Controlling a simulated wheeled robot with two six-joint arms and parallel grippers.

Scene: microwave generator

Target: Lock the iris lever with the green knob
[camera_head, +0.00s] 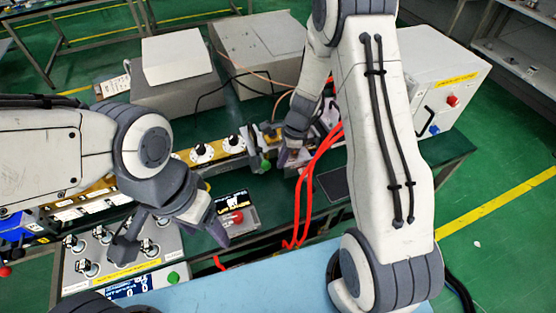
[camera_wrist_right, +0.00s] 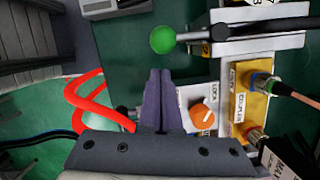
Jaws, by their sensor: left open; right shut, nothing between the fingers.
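The green ball knob (camera_head: 265,165) is near the middle of the bench in the head view. In the right wrist view, the green knob (camera_wrist_right: 162,39) is at the end of a short metal lever (camera_wrist_right: 195,35) that joins a silver waveguide block (camera_wrist_right: 270,43). My right gripper (camera_wrist_right: 160,72) is shut and empty, its fingertips just below the green knob in that picture, with a gap between them. In the head view, my right gripper (camera_head: 282,157) is beside the knob. My left gripper (camera_head: 170,245) is open and empty above the control panel.
An orange dial (camera_wrist_right: 203,115) beside a LOCK label and a brass coupler (camera_wrist_right: 250,105) are right of my right fingers. Red cables (camera_head: 310,175) loop nearby. A knobbed control panel (camera_head: 115,250) and a red-button box (camera_head: 237,215) lie near my left gripper.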

